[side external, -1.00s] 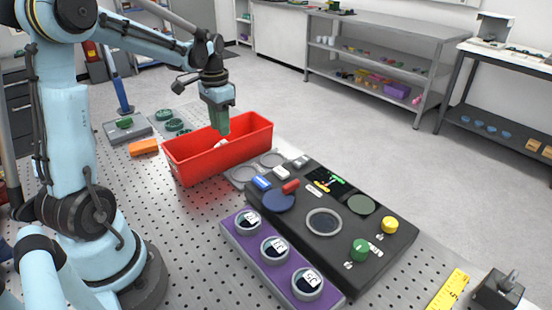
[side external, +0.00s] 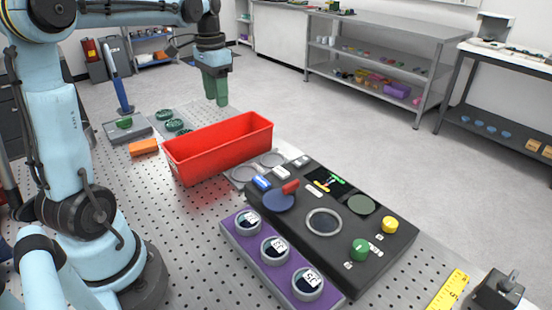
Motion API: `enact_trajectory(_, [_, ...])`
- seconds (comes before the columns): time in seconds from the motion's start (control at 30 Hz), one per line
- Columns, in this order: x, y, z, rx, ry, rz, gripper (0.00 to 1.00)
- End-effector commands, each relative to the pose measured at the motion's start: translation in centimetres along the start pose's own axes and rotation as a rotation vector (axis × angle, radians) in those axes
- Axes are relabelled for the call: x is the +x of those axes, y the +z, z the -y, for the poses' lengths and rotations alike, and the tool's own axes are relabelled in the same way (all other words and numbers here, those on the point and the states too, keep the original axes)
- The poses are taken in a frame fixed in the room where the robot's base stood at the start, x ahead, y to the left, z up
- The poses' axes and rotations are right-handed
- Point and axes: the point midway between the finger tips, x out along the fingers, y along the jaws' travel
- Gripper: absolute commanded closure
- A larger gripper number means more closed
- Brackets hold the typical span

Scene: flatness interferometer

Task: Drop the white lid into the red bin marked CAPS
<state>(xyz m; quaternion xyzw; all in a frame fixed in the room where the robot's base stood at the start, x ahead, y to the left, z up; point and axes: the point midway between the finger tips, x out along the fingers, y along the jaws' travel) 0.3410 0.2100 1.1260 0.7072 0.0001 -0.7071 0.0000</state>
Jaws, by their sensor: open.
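The red bin (side external: 219,155) stands on the perforated table, open at the top. I cannot see a CAPS marking on the walls that show. My gripper (side external: 218,103) has green fingers pointing down. It is raised above the far side of the bin, apart from it, and is open with nothing seen in it. No white lid shows now; the bin's near wall hides its floor, so I cannot tell from this view what lies inside.
A purple block (side external: 240,240) holds several round gauges. An orange block (side external: 143,147) lies left of the bin.

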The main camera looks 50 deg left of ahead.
Motion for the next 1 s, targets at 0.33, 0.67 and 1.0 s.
enact_trajectory(0.33, [-3.5,0.0,0.0,0.000,0.000,0.000,0.53])
enact_trajectory(0.67, [-3.7,0.0,-0.1,0.000,-0.001,-0.002,0.53])
enact_trajectory(1.0, [-2.6,0.3,-7.4,0.011,-0.068,-0.166,0.53])
